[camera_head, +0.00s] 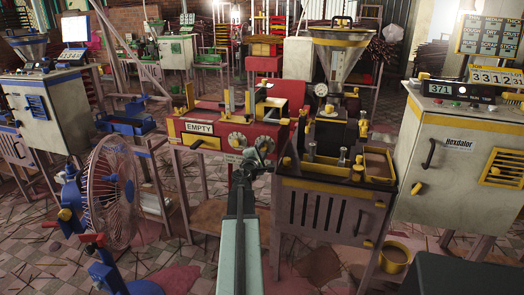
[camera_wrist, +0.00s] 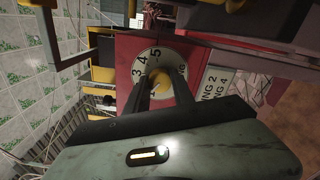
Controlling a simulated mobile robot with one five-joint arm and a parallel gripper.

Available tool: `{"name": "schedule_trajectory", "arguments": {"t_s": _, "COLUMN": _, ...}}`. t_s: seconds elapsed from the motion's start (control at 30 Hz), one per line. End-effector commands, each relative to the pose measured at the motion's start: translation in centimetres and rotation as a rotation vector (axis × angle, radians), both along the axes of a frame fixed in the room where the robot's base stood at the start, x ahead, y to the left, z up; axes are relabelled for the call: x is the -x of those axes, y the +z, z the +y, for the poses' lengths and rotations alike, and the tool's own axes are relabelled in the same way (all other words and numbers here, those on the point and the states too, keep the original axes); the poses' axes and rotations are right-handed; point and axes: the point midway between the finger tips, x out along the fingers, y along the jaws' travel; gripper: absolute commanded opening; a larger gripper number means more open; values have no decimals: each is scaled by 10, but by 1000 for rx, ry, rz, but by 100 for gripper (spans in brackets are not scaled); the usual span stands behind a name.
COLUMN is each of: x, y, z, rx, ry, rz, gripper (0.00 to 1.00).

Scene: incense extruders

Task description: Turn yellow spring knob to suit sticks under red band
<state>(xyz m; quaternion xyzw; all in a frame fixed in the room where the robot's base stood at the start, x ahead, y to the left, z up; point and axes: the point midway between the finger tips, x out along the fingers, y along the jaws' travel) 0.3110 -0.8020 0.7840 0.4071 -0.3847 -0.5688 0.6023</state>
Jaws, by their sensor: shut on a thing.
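A red machine housing (camera_head: 207,151) with an EMPTY sign (camera_head: 199,128) stands ahead and carries two pale round dials. My gripper (camera_head: 256,152) reaches its front at the right dial (camera_head: 267,142); the left dial (camera_head: 237,141) is beside it. In the wrist view, my gripper (camera_wrist: 160,84) is shut on a yellow knob (camera_wrist: 159,80) at the middle of a numbered dial (camera_wrist: 143,62). Digits 3, 4 and 5 show; my fingers hide part of the dial. I cannot make out a red band.
A low cabinet with a yellow-trimmed tray (camera_head: 325,160) stands close to the right of my arm. A grey cabinet (camera_head: 457,150) with a "371" display is farther right. A caged fan (camera_head: 110,185) stands at left. A yellow bucket (camera_head: 395,257) is on the tiled floor.

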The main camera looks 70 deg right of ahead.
Motion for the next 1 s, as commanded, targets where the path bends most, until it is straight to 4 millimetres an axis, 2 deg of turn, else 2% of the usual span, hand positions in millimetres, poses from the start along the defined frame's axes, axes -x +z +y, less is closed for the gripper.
{"name": "schedule_trajectory", "arguments": {"t_s": 0.5, "x": 0, "y": 1, "z": -1, "rx": -17, "ry": 0, "rz": -318, "gripper": 0}}
{"name": "schedule_trajectory", "arguments": {"t_s": 1.0, "x": 0, "y": 1, "z": -1, "rx": -21, "ry": 0, "rz": -380, "gripper": 0}}
